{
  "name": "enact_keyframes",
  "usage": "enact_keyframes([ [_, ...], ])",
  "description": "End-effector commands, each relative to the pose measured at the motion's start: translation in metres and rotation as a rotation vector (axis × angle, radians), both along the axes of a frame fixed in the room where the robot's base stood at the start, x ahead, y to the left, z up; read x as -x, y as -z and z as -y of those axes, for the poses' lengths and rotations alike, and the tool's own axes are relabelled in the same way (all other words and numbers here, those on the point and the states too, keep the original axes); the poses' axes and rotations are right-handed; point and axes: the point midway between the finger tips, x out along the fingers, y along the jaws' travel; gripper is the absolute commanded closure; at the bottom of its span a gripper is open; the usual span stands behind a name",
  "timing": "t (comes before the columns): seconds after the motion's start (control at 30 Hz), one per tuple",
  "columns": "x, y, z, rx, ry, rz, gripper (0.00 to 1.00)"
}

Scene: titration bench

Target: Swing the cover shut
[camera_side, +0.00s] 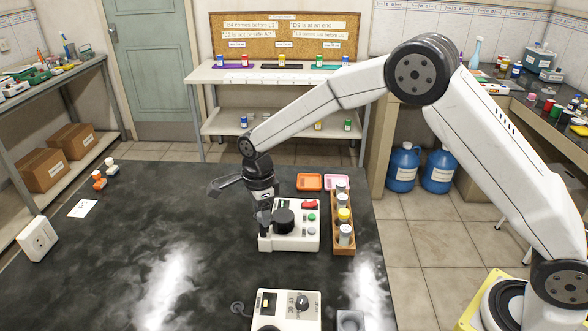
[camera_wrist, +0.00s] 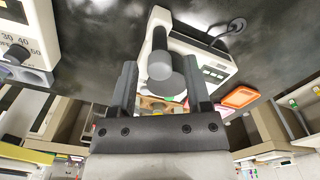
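A white instrument (camera_side: 290,240) stands on the dark bench; it has a black round part (camera_side: 284,221) on top and a red and a green button at its right. My gripper (camera_side: 266,218) points down at the instrument's left side, close to the black round part. In the wrist view my gripper (camera_wrist: 160,92) has its two fingers apart. A dark grey rounded part (camera_wrist: 160,66) of the white instrument (camera_wrist: 190,52) shows between and beyond the fingers. I cannot tell whether they touch it. Which part is the cover, and how far open it stands, is unclear.
A wooden rack (camera_side: 343,240) with several capped vials stands close to the instrument's right. Orange (camera_side: 309,182) and pink (camera_side: 337,183) trays lie behind. A white dial device (camera_side: 287,310) stands in front.

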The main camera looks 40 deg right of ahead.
Motion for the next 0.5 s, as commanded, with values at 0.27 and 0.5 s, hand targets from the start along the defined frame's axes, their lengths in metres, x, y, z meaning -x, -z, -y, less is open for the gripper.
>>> enact_keyframes([
  [0.27, 0.0002, 0.0003, 0.0, 0.0, -0.001, -0.001, 0.0],
  [0.5, 0.0002, -0.0033, -0.0001, 0.0, -0.001, -0.001, 0.0],
])
